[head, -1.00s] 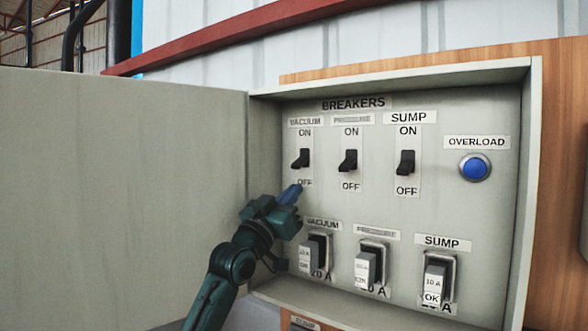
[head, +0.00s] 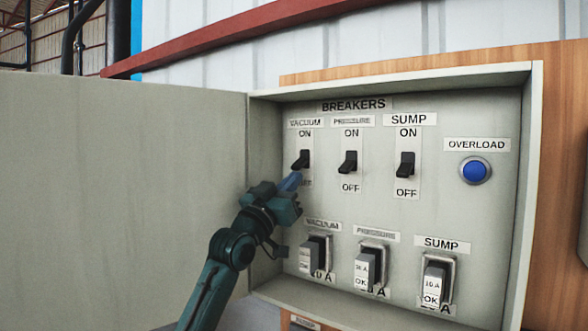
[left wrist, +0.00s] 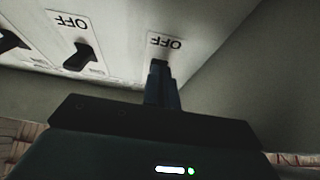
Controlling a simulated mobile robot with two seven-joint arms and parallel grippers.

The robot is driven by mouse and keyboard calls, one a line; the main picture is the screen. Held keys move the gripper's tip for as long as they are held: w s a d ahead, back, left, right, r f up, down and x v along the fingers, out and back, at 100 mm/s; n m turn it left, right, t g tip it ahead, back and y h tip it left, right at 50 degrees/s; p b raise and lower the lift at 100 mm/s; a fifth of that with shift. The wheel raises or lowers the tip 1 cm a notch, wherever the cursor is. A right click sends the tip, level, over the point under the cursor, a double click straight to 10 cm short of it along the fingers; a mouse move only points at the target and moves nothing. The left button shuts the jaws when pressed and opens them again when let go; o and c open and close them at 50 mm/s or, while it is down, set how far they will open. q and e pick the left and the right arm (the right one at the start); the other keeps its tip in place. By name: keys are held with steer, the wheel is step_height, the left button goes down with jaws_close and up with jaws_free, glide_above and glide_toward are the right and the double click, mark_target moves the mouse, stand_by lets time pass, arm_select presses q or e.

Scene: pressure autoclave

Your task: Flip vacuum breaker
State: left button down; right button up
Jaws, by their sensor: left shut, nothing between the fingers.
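The vacuum breaker (head: 300,160) is a black toggle at the upper left of the breaker panel, between an ON label above and an OFF label below. Its lever points down toward OFF. My left gripper (head: 290,182) is shut and empty, with its blue fingertips just below this lever, covering part of the OFF label. In the left wrist view the shut fingers (left wrist: 160,85) reach up to the vacuum toggle, beside its OFF label (left wrist: 165,42); whether they touch it I cannot tell. My right gripper is not in view.
The pressure breaker (head: 348,162) and sump breaker (head: 405,165) stand to the right in the same row. Fuse blocks (head: 366,268) line the lower row. A blue overload button (head: 475,170) is at the right. The open cabinet door (head: 120,190) fills the left.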

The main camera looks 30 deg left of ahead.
arm_select(q)
steer(key=shift+r, duration=1.15)
steer(key=shift+s+f, duration=0.3)
steer(key=shift+s, duration=0.05)
steer(key=shift+b+v, duration=0.65)
steer(key=shift+v, duration=0.45)
steer(key=s, duration=0.6)
steer(key=shift+s+a+r+b, duration=0.2)
steer(key=shift+a+b, duration=0.15)
steer(key=shift+b, duration=0.1)
